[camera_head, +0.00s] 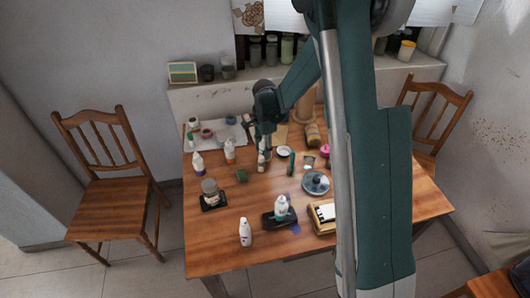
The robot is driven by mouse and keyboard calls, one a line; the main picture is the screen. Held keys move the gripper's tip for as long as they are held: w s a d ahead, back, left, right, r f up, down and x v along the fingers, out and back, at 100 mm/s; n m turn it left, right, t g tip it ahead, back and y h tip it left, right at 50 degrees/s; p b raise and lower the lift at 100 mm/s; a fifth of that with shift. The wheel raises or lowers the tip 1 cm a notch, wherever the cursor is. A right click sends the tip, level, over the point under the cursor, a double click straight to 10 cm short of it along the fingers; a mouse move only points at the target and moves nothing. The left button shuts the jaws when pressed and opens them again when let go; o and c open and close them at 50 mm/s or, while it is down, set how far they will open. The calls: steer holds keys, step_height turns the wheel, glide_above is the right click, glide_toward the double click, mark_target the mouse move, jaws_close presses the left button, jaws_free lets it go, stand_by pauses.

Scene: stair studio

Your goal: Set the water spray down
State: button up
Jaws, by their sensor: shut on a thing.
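My gripper (265,148) is over the back middle of the wooden table, pointing down. It is shut on a small pale bottle, which I take as the water spray (261,163). Only its lower part shows below the fingers; its top is hidden by the gripper. It is upright, and I cannot tell whether its base touches the table (215,232).
White bottles stand at the left (197,163), back left (229,152) and front (245,233). Another white bottle (281,207) stands on a black tray (270,220). A green block (242,176) and grey round disc (315,184) are nearby. The front left tabletop is clear.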

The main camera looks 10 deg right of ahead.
steer(key=shift+f, duration=0.7)
steer(key=shift+f, duration=0.15)
steer(key=o, duration=1)
steer(key=shift+r, duration=0.2)
step_height(320, 180, up, 12)
steer(key=shift+p, duration=0.75)
steer(key=shift+w, duration=0.1)
